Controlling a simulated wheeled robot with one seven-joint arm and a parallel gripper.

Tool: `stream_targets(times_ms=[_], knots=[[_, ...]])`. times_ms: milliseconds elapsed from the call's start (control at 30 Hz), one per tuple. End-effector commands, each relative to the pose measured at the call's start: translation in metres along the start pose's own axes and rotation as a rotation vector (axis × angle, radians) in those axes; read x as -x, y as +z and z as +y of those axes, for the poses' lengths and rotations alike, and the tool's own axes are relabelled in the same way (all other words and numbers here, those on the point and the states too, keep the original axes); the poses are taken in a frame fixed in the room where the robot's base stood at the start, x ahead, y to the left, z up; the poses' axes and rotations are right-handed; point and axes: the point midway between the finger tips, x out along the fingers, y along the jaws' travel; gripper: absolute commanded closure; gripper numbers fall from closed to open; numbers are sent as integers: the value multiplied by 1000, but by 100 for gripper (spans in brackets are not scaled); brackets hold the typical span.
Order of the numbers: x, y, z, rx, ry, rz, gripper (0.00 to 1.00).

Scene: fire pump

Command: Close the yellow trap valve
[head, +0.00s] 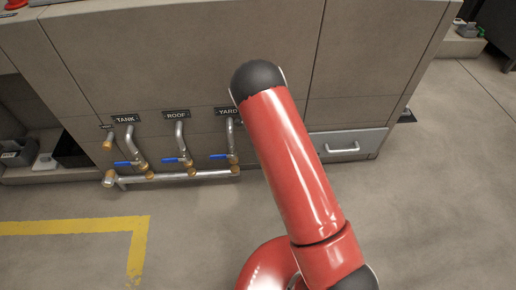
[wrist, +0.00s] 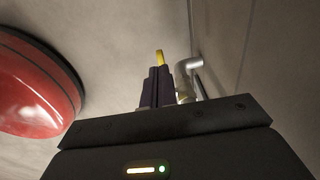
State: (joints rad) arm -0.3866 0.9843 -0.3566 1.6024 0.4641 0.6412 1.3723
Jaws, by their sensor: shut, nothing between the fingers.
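In the wrist view, a narrow yellow piece (wrist: 160,57), which looks like the yellow trap valve's lever, shows just beyond my fingertips. My gripper (wrist: 158,69) is shut, its two dark fingers together and empty. I cannot tell whether the fingertips touch the yellow piece. A silver pipe elbow (wrist: 189,64) and a brass-coloured fitting stand just right of the fingers, and the valve's body is mostly hidden behind them. In the head view my red arm covers my gripper, and no yellow lever shows.
In the head view, a silver manifold pipe (head: 160,178) runs low along the cabinet (head: 180,65), with blue-handled valves under the signs TANK (head: 125,118), ROOF (head: 176,115) and YARD (head: 227,112). A grey drawer (head: 345,144) is right of my arm. The floor in front is clear, with yellow marking (head: 75,227).

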Motion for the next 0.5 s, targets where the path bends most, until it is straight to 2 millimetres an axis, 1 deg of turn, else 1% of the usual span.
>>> stream_targets(times_ms=[33, 100, 200, 400, 500], knots=[[13, 6, -1, 4, -4, -1, 100], [24, 20, -1, 5, -4, -1, 100], [41, 35, -1, 4, -4, 0, 100], [65, 59, -1, 2, -4, 0, 100], [72, 64, -1, 0, -3, 1, 100]])
